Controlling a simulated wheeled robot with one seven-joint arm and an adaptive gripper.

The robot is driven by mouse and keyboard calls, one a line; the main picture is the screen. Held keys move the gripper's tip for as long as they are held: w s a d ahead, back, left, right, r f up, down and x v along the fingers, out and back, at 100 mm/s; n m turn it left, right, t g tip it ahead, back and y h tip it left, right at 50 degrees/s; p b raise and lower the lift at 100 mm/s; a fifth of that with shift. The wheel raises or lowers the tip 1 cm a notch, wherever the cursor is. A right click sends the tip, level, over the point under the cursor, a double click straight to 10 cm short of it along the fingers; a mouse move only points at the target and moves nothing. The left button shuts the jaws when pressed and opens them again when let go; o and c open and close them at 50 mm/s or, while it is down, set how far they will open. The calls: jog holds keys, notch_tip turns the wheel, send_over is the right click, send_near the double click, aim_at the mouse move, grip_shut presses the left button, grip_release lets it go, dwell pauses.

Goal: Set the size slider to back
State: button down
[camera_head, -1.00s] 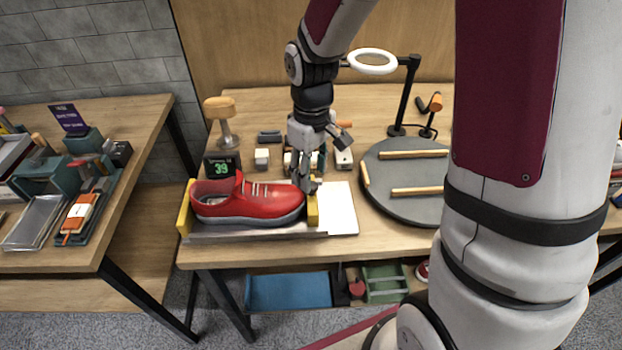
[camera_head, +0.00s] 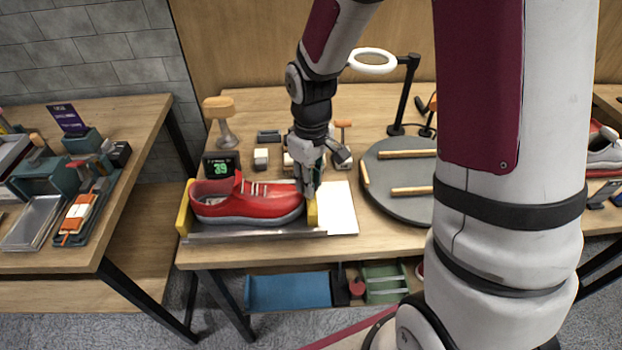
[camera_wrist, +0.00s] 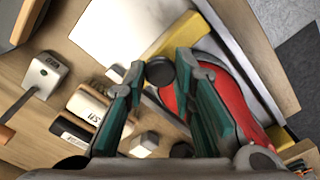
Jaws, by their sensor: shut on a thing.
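A red sneaker (camera_head: 250,205) lies on the size-measuring device (camera_head: 250,233), between a yellow end block (camera_head: 185,208) at the left and the yellow slider block (camera_head: 312,213) at its toe. The slider block also shows in the wrist view (camera_wrist: 174,33). A dark round knob (camera_wrist: 160,71) sits beside that block, between my teal fingertips. My gripper (camera_head: 310,190) is at the toe end, its fingers shut on the knob and hiding part of the slider. The sneaker also shows in the wrist view (camera_wrist: 229,92). A small display (camera_head: 221,167) behind the sneaker reads 39 in green.
A white sheet (camera_head: 342,208) lies right of the slider. A grey turntable (camera_head: 400,210) with wooden bars is further right. A ring lamp (camera_head: 372,61) stands behind. Small blocks (camera_head: 261,158) and a wooden-topped stand (camera_head: 219,107) are behind the device. A side table (camera_head: 130,190) holds tools.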

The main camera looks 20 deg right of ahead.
jog(key=d, duration=0.1)
jog(key=s+d+p, duration=0.1)
jog(key=d, duration=0.1)
jog(key=s+d+p, duration=0.1)
jog(key=d, duration=0.1)
jog(key=shift+d+r, duration=0.1)
jog(key=shift+d, duration=0.45)
jog(key=c, duration=1.3)
grip_release()
notch_tip(320, 180, up, 12)
jog(key=shift+f, duration=0.1)
